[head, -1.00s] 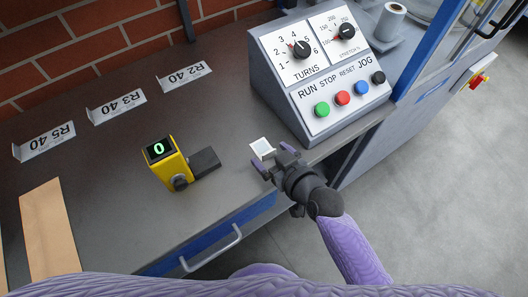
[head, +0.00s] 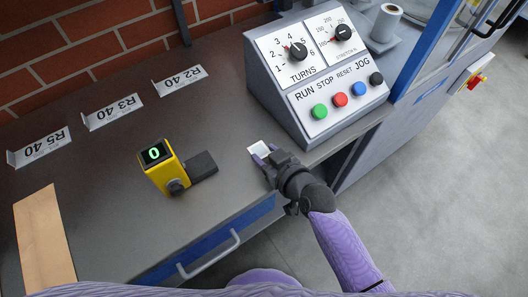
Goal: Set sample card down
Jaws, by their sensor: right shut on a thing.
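A small white sample card (head: 259,148) shows at the tips of my right gripper (head: 264,156), low over the dark table top (head: 110,180). The right gripper is shut on the card. I cannot tell whether the card touches the table. The card is just right of the yellow gauge (head: 160,166), which reads 0 and has a dark grey block (head: 202,165) at its right side. My left gripper is not in view.
A grey control box (head: 320,80) with dials and coloured buttons stands close behind the gripper. Labels R2 40 (head: 180,80), R3 40 (head: 113,112) and R5 40 (head: 40,147) stand along the back. A tan sheet (head: 44,240) lies at the left.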

